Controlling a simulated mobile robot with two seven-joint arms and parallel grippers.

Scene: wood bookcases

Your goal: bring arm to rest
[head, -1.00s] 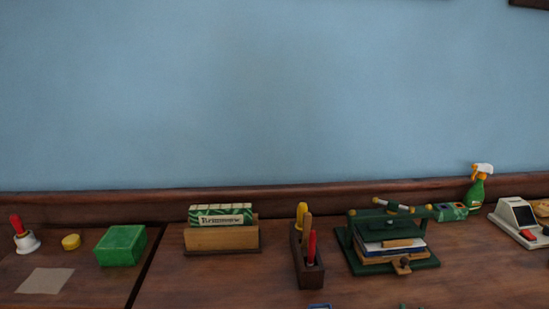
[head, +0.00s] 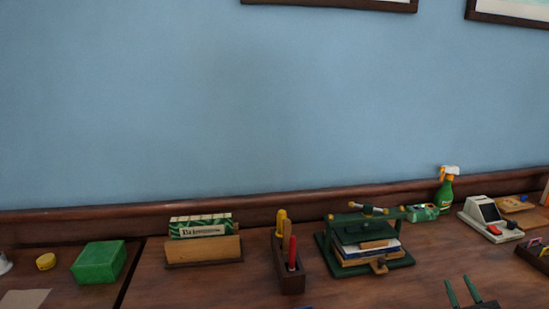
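My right gripper (head: 457,281) shows at the bottom edge, right of centre, as two dark green fingers pointing up the picture. The fingers stand apart with only wooden table seen between them, so it is open and looks empty. It is in front of and to the right of the green press (head: 366,262), apart from it. The rest of the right arm is cut off by the lower edge. My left gripper is not in view.
On the wooden table (head: 200,289) stand a green box (head: 99,263), a wooden holder (head: 204,251), a tool rack (head: 290,274), a spray bottle (head: 445,191) and a card terminal (head: 489,218). A dark tray (head: 536,254) is at the right edge. Bare table surrounds the gripper.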

